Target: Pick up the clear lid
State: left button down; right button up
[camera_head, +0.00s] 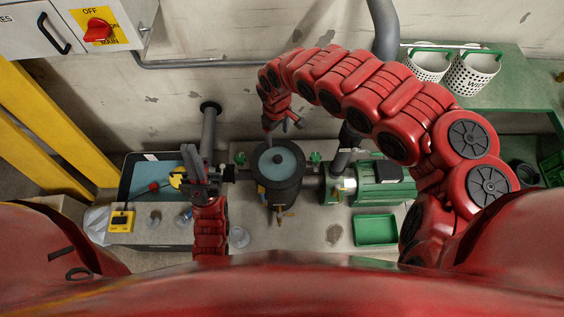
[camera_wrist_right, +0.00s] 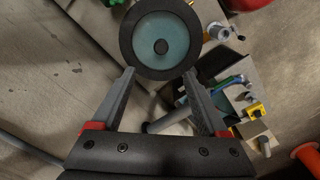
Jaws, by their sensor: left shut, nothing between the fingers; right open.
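The clear lid (camera_head: 272,163) is a round, bluish see-through disc with a dark knob at its centre. It sits on top of the dark round pot on the bench. In the right wrist view the lid (camera_wrist_right: 161,46) shows at the top, ringed by the dark rim, just beyond the fingertips. My right gripper (camera_wrist_right: 160,72) is open and empty, apart from the lid. In the head view my right gripper (camera_head: 269,128) is above the back edge of the pot. My left gripper (camera_head: 194,150) is shut and empty, to the left of the pot.
A green motor (camera_head: 380,182) stands right of the pot, with a green tray (camera_head: 376,230) in front. A blue-grey tray (camera_head: 150,180) and a yellow box (camera_head: 121,221) lie at the left. Pipes rise behind the pot. White baskets (camera_head: 472,73) sit on a green shelf.

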jog(key=f, duration=0.3)
jog(key=f+b, duration=0.1)
jog(key=f, duration=0.6)
jog(key=shift+a+f, duration=0.2)
jog(key=shift+a, duration=0.05)
jog(key=shift+s+d+f+b, duration=0.1)
jog(key=shift+f+b, duration=0.05)
jog(key=shift+f, duration=1)
jog(key=shift+s+d+f+b, duration=0.1)
jog(key=shift+f+b, duration=0.05)
jog(key=shift+f, duration=1)
jog(key=shift+w+f, duration=0.1)
jog(key=shift+f, duration=0.6)
grip_shut()
